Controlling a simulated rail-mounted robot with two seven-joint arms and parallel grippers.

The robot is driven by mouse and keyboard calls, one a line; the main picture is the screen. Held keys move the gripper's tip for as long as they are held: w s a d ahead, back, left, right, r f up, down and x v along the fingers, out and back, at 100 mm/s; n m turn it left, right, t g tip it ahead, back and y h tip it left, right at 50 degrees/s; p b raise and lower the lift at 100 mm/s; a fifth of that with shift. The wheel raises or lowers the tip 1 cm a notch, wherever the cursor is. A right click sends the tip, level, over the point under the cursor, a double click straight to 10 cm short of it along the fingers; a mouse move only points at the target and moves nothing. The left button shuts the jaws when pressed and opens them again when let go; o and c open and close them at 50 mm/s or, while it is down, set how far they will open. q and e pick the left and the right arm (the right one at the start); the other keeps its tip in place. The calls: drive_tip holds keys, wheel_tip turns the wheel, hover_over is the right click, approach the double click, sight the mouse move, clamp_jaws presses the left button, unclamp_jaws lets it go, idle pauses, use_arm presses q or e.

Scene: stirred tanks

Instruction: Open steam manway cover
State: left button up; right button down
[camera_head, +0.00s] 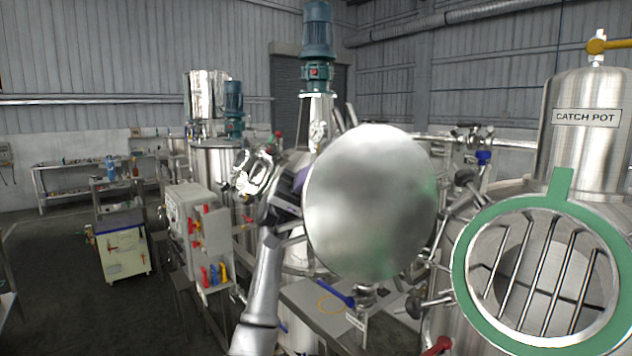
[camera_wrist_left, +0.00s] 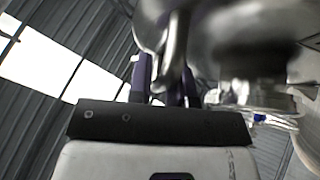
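The manway cover (camera_head: 370,205) is a round polished metal disc. It stands open and roughly upright, well to the left of the manway opening. The manway (camera_head: 460,270) at the lower right has a green gasket ring with a tab, and a grid of metal bars across its hole. My left gripper (camera_head: 298,181) is at the cover's left edge, partly hidden behind it. In the left wrist view, the purple fingers (camera_wrist_left: 165,85) reach up to a blurred, shiny metal bar (camera_wrist_left: 176,55). Whether they are closed on it is unclear. My right gripper is out of view.
A steel catch pot (camera_head: 585,145) stands behind the manway. A grey box panel with colored handles (camera_head: 205,230) is left of my arm. A tall agitator motor (camera_head: 317,35) rises behind the cover. Clamps and pipes lie between cover and manway. Open floor is at left.

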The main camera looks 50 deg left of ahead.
use_arm(q)
drive_tip(key=o, duration=0.4)
drive_tip(key=shift+c, duration=0.2)
drive_tip(key=shift+f, duration=0.1)
drive_tip(key=shift+w+a+f, duration=0.1)
drive_tip(key=shift+a+f, duration=0.1)
drive_tip(key=b+v, duration=0.1)
drive_tip(key=v, duration=1.2)
drive_tip(key=shift+a+b, duration=0.25)
drive_tip(key=shift+b, duration=0.05)
